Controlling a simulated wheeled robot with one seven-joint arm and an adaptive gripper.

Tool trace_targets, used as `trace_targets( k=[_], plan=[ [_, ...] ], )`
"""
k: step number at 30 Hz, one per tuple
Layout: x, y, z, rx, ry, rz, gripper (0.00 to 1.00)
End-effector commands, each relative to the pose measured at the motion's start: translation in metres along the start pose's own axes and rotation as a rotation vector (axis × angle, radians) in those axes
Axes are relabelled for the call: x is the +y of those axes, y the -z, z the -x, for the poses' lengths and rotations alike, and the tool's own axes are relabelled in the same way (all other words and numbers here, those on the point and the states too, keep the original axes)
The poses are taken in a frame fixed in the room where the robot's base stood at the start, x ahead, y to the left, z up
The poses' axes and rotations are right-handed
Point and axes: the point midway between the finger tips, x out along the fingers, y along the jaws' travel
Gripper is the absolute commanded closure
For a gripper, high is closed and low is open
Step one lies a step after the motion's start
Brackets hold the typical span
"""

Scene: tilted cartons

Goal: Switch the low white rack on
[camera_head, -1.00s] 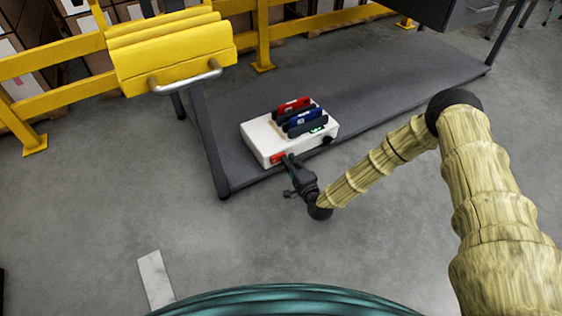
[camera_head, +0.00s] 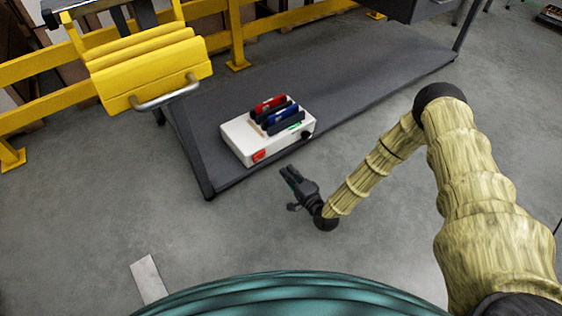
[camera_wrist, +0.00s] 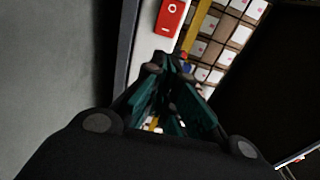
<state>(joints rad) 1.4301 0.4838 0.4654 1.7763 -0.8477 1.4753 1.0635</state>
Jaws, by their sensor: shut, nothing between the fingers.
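The low white rack (camera_head: 240,139) sits on the dark grey lower shelf and holds a red item (camera_head: 270,104) and a blue item (camera_head: 283,114) in dark slots. A red switch (camera_head: 259,155) is on its front face, left end; it also shows in the wrist view (camera_wrist: 172,17) with a white ring mark. A green light or display (camera_head: 295,126) and a dark knob (camera_head: 306,135) are at its right end. My gripper (camera_head: 287,173) is shut and empty, in front of the rack and apart from it, pointing toward it.
The dark grey shelf (camera_head: 350,90) has free room right of the rack. A yellow bin or guard with a metal handle (camera_head: 150,70) is at upper left, by yellow rails (camera_head: 236,45).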

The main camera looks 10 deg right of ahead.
Motion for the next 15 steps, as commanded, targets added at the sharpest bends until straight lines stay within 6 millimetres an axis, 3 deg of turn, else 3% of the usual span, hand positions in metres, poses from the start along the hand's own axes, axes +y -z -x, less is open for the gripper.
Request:
trace_targets(
  k=[6,15],
  plan=[
    [-0.002,0.007,0.030,0.002,-0.001,0.000,1.00],
    [0.000,0.010,0.041,0.004,0.000,0.001,1.00]
  ],
)
